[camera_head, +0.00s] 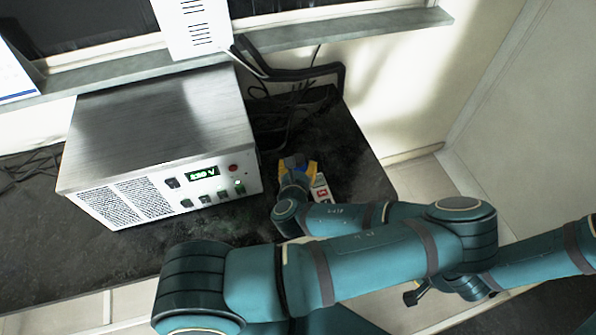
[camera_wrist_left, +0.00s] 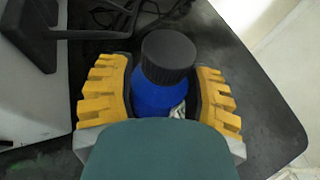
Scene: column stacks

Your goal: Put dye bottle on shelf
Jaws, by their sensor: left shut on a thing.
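The dye bottle is blue with a ribbed black cap. In the left wrist view the bottle (camera_wrist_left: 160,92) stands between the two yellow-padded fingers of my left gripper (camera_wrist_left: 160,100), which is shut on it. The lower part of the bottle is hidden by my wrist. In the head view my left gripper (camera_head: 297,166) is over the dark worktop (camera_head: 352,158), right of the metal box, and only a bit of blue shows between its fingers. A grey ledge (camera_head: 350,30) runs along the wall under the window. A dark part of what may be my right gripper (camera_head: 415,293) shows at lower right; its jaws are unclear.
A metal power unit (camera_head: 160,140) with a green display stands close left of my left gripper. Black cables and a dark bracket (camera_head: 300,75) lie behind it. A white louvred panel (camera_head: 193,28) hangs at the ledge. The worktop's right side is clear.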

